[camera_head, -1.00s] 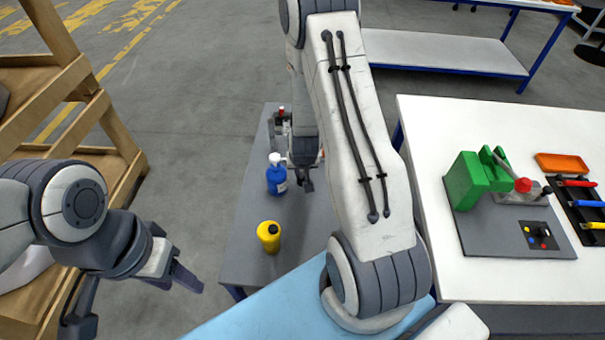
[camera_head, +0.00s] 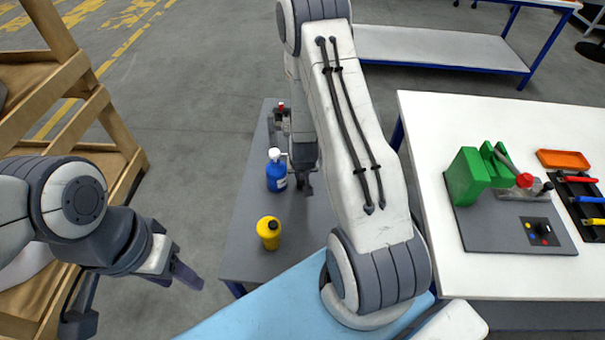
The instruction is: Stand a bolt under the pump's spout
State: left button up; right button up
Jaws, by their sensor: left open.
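A blue bottle with a white pump-like top (camera_head: 277,176) stands upright on the narrow grey table (camera_head: 245,232). My right gripper (camera_head: 305,186) points down just right of the bottle, partly hidden by my own arm. Its fingers are too small and covered to show whether they are open or shut, or whether they touch the bottle. I cannot make out a bolt.
A wooden shelf (camera_head: 95,105) stands left; a white bench (camera_head: 440,125) with a green machine (camera_head: 468,177) stands right.

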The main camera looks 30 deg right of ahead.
jog(key=o, duration=0.4)
jog(key=shift+c, duration=0.2)
jog(key=shift+r, duration=0.15)
jog(key=shift+r+p, duration=0.35)
jog(key=shift+p, duration=0.05)
jog(key=v, duration=1.2)
jog(key=s+a+r+n+g+y, duration=0.1)
jog(key=s+a+r+n+y, duration=0.25)
jog(key=a, duration=0.65)
jog(key=s+a+r+n, duration=0.2)
jog(key=a+r+n, duration=0.3)
jog(key=a, duration=0.5)
jog(key=s+a+r+n+g, duration=0.1)
jog(key=s+a+r+n, duration=0.1)
jog(key=s, duration=0.5)
jog(key=s+a+r+n+g, duration=0.2)
jog(key=s+r, duration=0.3)
jog(key=s, duration=0.2)
jog(key=shift+a+r+p, duration=0.2)
jog(key=shift+r+p, duration=0.05)
jog(key=shift+p, duration=0.2)
